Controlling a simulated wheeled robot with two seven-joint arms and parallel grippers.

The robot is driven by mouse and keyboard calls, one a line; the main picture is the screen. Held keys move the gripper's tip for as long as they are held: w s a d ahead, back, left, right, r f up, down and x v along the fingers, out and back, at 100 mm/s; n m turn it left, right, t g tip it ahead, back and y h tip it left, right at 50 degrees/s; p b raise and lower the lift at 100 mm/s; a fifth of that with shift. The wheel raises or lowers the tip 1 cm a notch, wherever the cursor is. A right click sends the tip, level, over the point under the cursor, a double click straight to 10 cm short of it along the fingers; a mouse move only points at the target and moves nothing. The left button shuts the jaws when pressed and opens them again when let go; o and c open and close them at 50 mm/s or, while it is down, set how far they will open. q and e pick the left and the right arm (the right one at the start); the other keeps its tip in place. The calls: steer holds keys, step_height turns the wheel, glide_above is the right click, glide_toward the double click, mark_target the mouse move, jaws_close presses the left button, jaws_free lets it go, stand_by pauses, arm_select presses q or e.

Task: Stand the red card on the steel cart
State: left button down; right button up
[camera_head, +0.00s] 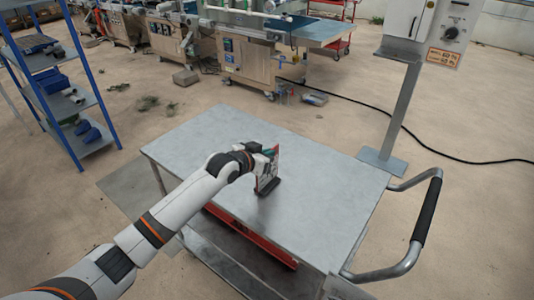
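The steel cart (205,143) stands in the middle of the view with a flat, pale grey top. The red card (266,180), a thin upright panel with white print and a dark foot, is over the middle of the cart top. Its foot looks to be on or very near the surface. My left gripper (269,157) is at the card's upper part and hides some of it. The fingers are too small and covered to show whether they are shut on the card. My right gripper is not in view.
The cart top is otherwise bare. A handle (427,209) sticks out at the cart's right. A red object (252,238) shows below the top's front edge. A grey post (400,115) stands behind right, and a blue shelf rack (62,90) stands at the left.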

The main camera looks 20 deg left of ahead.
arm_select(q)
steer(key=c, duration=1.6)
jaws_free()
steer(key=shift+r, duration=0.1)
steer(key=v, duration=1.2)
steer(key=shift+b, duration=0.35)
